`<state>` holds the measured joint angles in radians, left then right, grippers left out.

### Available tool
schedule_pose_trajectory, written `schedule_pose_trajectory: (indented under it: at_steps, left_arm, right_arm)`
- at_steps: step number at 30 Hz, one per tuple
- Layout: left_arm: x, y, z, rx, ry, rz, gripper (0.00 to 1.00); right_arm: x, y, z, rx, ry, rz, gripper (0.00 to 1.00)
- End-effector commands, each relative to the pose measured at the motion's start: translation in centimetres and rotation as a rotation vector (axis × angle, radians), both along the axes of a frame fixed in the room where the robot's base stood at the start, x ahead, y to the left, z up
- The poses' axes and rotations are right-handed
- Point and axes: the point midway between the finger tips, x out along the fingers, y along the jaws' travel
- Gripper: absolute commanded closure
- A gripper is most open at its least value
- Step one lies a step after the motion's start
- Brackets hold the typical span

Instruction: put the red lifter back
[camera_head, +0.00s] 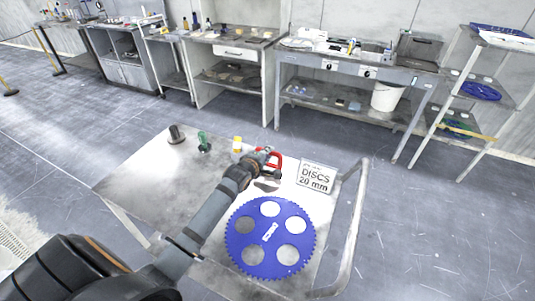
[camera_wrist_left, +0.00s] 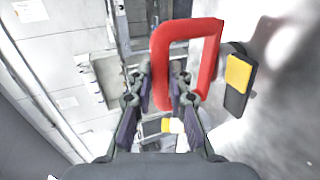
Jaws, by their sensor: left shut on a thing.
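The red lifter (camera_head: 276,160), a red loop handle, is at my left gripper (camera_head: 264,155) over the back part of the metal cart top. In the left wrist view the red loop (camera_wrist_left: 210,62) stands large in front of my left gripper (camera_wrist_left: 160,82), whose fingers are closed on its near bar. A black block with a yellow patch (camera_wrist_left: 238,78) shows beside the loop; I cannot tell if it belongs to the lifter. My right gripper is not in view.
On the cart (camera_head: 135,178) are a blue toothed disc with round holes (camera_head: 246,254), a "DISCS 20 mm" sign (camera_head: 316,177), a green-handled item (camera_head: 204,142), a dark cylinder (camera_head: 176,134) and a yellow-topped item (camera_head: 237,144). The cart's left part is clear. Workbenches (camera_head: 345,62) stand behind.

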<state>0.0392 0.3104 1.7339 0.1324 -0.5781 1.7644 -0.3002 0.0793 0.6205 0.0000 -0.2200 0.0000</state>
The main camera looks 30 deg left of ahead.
Motion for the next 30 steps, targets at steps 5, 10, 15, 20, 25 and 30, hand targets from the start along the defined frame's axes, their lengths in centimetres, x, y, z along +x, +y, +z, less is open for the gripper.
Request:
schedule_pose_trajectory:
  at_steps: [5, 10, 15, 20, 25, 30]
  left_arm:
    - [-0.1, 0.0, -0.1, 0.0, 0.003, 0.0, 0.81]
    - [-0.1, 0.0, -0.1, 0.0, 0.002, 0.0, 0.6]
    - [-0.1, 0.0, -0.1, 0.0, 0.002, 0.0, 0.6]
    - [-0.4, 0.0, 0.0, 0.001, 0.002, 0.001, 0.6]
    - [-3.2, -0.2, 1.1, 0.004, 0.003, -0.004, 0.6]
    - [-7.2, -0.3, 2.7, 0.007, 0.005, -0.003, 0.6]
  right_arm:
    - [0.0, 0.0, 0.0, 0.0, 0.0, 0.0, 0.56]
    - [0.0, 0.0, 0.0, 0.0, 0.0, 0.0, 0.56]
    - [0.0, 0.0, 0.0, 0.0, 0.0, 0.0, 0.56]
    - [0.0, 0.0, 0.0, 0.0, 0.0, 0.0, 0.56]
    - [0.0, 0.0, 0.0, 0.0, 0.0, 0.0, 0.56]
    - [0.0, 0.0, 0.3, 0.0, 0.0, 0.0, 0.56]
